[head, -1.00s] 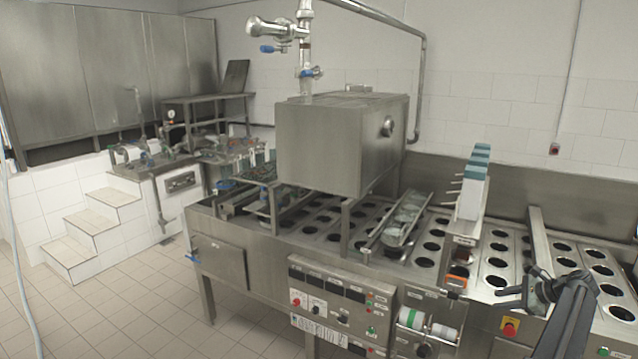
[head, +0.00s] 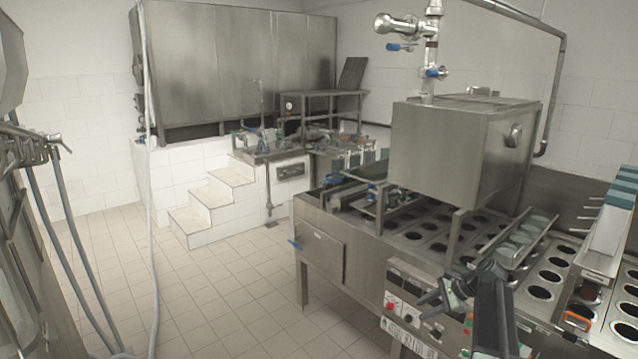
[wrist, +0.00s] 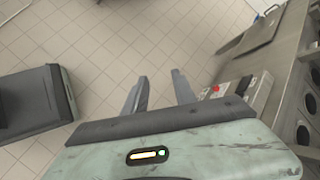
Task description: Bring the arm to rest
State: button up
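My gripper (head: 432,297) is at the lower right of the head view, at the end of my dark raised arm. It shows in front of the filler machine's control panel (head: 398,287). In the wrist view, the two grey fingers of my gripper (wrist: 158,88) stand apart with only floor tiles between them. It holds nothing.
The steel cup filler (head: 322,252) with its rows of round holes fills the right side. White-tiled steps (head: 205,205) stand at the back. Hoses (head: 150,230) hang at the left. The tiled floor (head: 235,300) between is clear.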

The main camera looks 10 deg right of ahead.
jog(key=s+a+f+n+g+h, duration=0.1)
jog(key=s+a+n, duration=0.15)
jog(key=a, duration=0.65)
jog(key=s+a+f+n+g, duration=0.1)
jog(key=a+n+g, duration=0.15)
jog(key=a, duration=0.65)
jog(key=s+a+f+n+h, duration=0.1)
jog(key=s+a+f+n, duration=0.15)
jog(key=a, duration=0.65)
jog(key=s+a+n+g+h, duration=0.1)
jog(key=s+a+n, duration=0.4)
jog(key=a, duration=0.2)
jog(key=s+d+f+n+h, duration=0.1)
jog(key=s+d+n+h, duration=0.2)
jog(key=s+d+n, duration=0.2)
jog(key=shift+s+d+f+n, duration=0.25)
jog(key=shift+s+n, duration=0.1)
jog(key=shift+n, duration=0.1)
jog(key=shift+g, duration=0.25)
